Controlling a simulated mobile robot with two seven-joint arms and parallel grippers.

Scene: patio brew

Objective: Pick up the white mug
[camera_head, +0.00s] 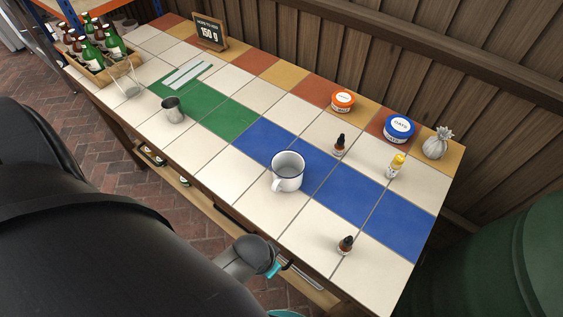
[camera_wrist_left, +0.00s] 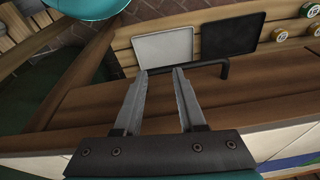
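The white mug (camera_head: 287,180) stands upright on the tiled table in the head view, with a dark rim and its handle toward the lower left. It stands by the edge of the blue tile strip. My left gripper (camera_wrist_left: 160,72) shows in the left wrist view with its two fingers apart and nothing between them. It is by the wooden side of the table, near a dark bar handle (camera_wrist_left: 226,68). The mug is not in the left wrist view. In the head view my left arm reaches in low, and its fingers cannot be made out. My right gripper is not in view.
Dropper bottles (camera_head: 340,146) (camera_head: 346,245) and a yellow-topped bottle (camera_head: 396,166) stand right of the mug. A metal cup (camera_head: 173,110) stands left. Jars (camera_head: 342,100) (camera_head: 399,128) line the back. A bottle crate (camera_head: 95,70) is far left. Tiles around the mug are clear.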

